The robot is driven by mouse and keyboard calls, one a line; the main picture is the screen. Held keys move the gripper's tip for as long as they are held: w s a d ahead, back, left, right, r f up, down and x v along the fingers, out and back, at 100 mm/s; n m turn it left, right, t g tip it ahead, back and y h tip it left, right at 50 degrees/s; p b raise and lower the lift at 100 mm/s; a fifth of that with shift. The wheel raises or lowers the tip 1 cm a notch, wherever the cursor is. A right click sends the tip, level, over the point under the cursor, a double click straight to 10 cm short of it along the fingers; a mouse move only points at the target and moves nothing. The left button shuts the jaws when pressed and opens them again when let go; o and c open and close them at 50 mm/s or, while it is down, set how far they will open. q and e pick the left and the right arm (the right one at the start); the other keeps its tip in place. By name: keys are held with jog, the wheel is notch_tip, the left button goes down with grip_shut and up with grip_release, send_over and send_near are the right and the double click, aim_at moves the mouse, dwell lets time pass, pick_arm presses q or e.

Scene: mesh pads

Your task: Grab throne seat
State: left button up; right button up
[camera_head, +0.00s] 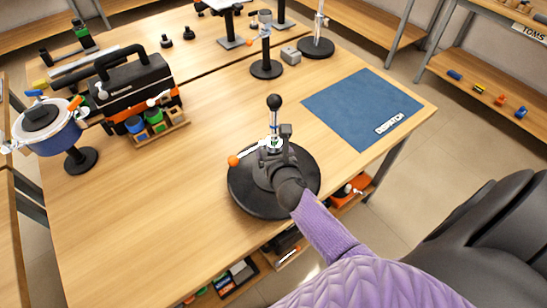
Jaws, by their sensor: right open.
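My right gripper (272,152) reaches in from the lower right on a purple-sleeved arm. It is open and sits over a large round black base (240,198), around or just beside an upright metal post with a black ball knob (274,102) on top. An orange-tipped lever (234,160) sticks out to the left of the post. The gripper hides the lower post, so I cannot tell whether its fingers touch it. No part is clearly recognisable as a throne seat. My left gripper is not in view.
A blue DISPATCH mat (350,105) lies empty at the right. A black toolbox (135,88) and a blue pot-like vessel on a stand (45,125) stand at the left. Several black-based stands (266,68) are at the back. The table (130,230) is bare at front left.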

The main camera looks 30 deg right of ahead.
grip_shut()
dwell(1.0)
dwell(0.4)
